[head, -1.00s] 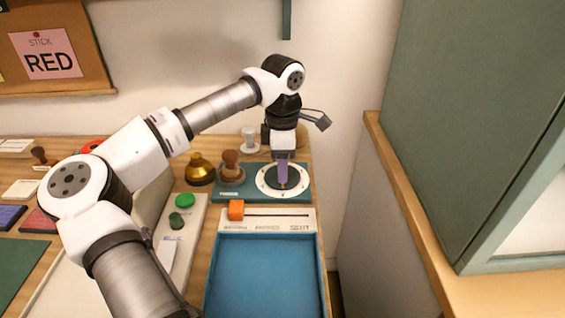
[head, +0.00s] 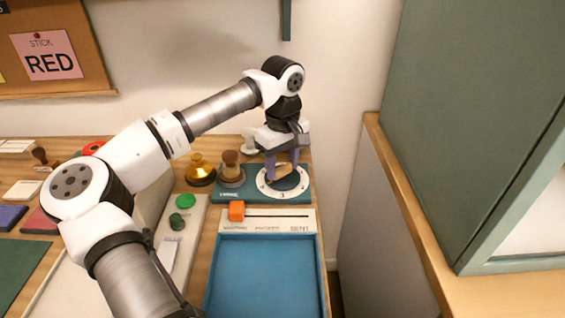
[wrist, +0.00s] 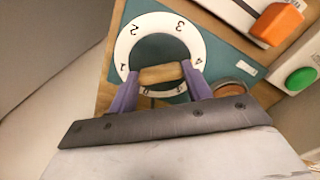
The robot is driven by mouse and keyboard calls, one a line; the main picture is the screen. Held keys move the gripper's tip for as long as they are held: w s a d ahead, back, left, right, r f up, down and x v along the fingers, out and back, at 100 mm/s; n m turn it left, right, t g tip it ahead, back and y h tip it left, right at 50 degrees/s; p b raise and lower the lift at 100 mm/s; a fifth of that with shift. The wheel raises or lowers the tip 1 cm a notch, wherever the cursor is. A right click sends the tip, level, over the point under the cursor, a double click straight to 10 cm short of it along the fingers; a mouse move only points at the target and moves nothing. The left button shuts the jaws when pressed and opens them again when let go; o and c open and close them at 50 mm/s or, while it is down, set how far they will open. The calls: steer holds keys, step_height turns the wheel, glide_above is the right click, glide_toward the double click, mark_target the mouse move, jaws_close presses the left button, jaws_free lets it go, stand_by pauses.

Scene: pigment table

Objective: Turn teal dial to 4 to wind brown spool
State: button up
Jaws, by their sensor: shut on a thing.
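The teal dial (head: 291,180) has a white ring with numbers and a wooden grip bar (head: 279,173); the dial also shows in the wrist view (wrist: 160,48). My gripper (head: 281,167), with purple fingers, is shut on the bar from above, one finger at each end (wrist: 160,76). In the wrist view, the bar lies nearly level between the 1 and the 4, its right end close to the 4. I cannot tell which end is the pointer. The brown spool (head: 230,163) stands left of the dial on the same teal base; it is partly hidden in the wrist view (wrist: 235,90).
A blue tray (head: 213,285) lies in front, behind it a panel with an orange slider (head: 236,210). A green button (head: 185,201) and a brass weight (head: 201,170) are to the left. A green cabinet (head: 470,120) stands to the right.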

steer(key=shift+r+m, duration=0.1)
steer(key=shift+m, duration=1)
steer(key=o, duration=1)
step_height(320, 180, up, 14)
steer(key=shift+f, duration=0.1)
